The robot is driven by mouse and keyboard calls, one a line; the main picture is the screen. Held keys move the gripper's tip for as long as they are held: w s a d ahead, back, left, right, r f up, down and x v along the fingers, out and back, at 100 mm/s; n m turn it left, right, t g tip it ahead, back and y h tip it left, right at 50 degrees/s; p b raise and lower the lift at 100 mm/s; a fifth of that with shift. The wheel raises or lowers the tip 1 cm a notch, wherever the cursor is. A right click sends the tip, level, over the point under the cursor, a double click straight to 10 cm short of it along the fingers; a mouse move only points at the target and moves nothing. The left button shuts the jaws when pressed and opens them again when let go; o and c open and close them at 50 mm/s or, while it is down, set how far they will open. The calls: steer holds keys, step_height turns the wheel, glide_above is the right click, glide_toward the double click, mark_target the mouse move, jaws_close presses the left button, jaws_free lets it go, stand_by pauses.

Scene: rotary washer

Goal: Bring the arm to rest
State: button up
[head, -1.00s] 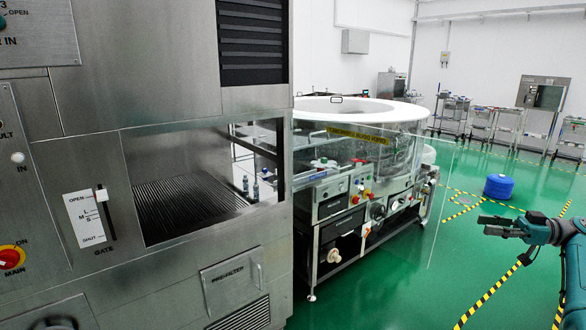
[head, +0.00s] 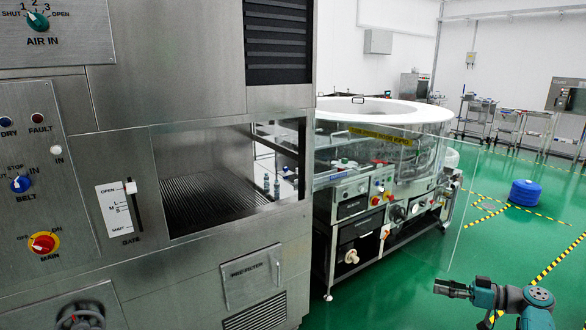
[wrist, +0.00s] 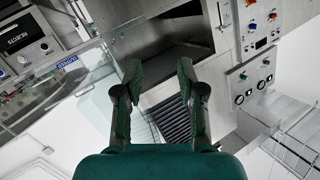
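My gripper (head: 438,287) shows at the lower right of the head view, in the air over the green floor. In the wrist view its two dark green fingers (wrist: 158,76) stand apart with nothing between them, so it is open and empty. My arm reaches in from the lower right edge of the head view.
The steel cabinet (head: 215,80) fills the left, with a gate opening over a slatted belt (head: 205,200). The round washer (head: 370,110) stands behind a clear panel (head: 440,215). A blue drum (head: 524,193) stands on open green floor at right.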

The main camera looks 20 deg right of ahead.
steer(key=s+a+f+m+h, duration=0.1)
steer(key=a+f+m+h, duration=0.15)
steer(key=a+f, duration=0.7)
steer(key=s+a+f+m+h, duration=0.1)
steer(key=a+f+m+h, duration=0.15)
steer(key=a+f, duration=0.7)
steer(key=s+a+f+m+g+h, duration=0.1)
steer(key=s+a+f+m+h, duration=0.25)
steer(key=s+a+f, duration=1)
steer(key=s+a+r+h, duration=0.2)
steer(key=s+r, duration=0.1)
steer(key=s, duration=0.7)
steer(key=s+a+r+h, duration=0.2)
steer(key=s+a, duration=0.1)
steer(key=s, duration=0.6)
steer(key=s+a+r+n+t, duration=0.1)
steer(key=s+r, duration=0.3)
steer(key=r, duration=0.4)
steer(key=s+a+r+n+t+y, duration=0.1)
steer(key=s+r, duration=0.4)
steer(key=r, duration=0.2)
steer(key=s+a+r+n+t, duration=0.1)
steer(key=s+r, duration=0.3)
steer(key=r, duration=0.4)
steer(key=shift+s+r+t, duration=0.35)
steer(key=shift+s+t, duration=0.05)
steer(key=shift+t, duration=0.2)
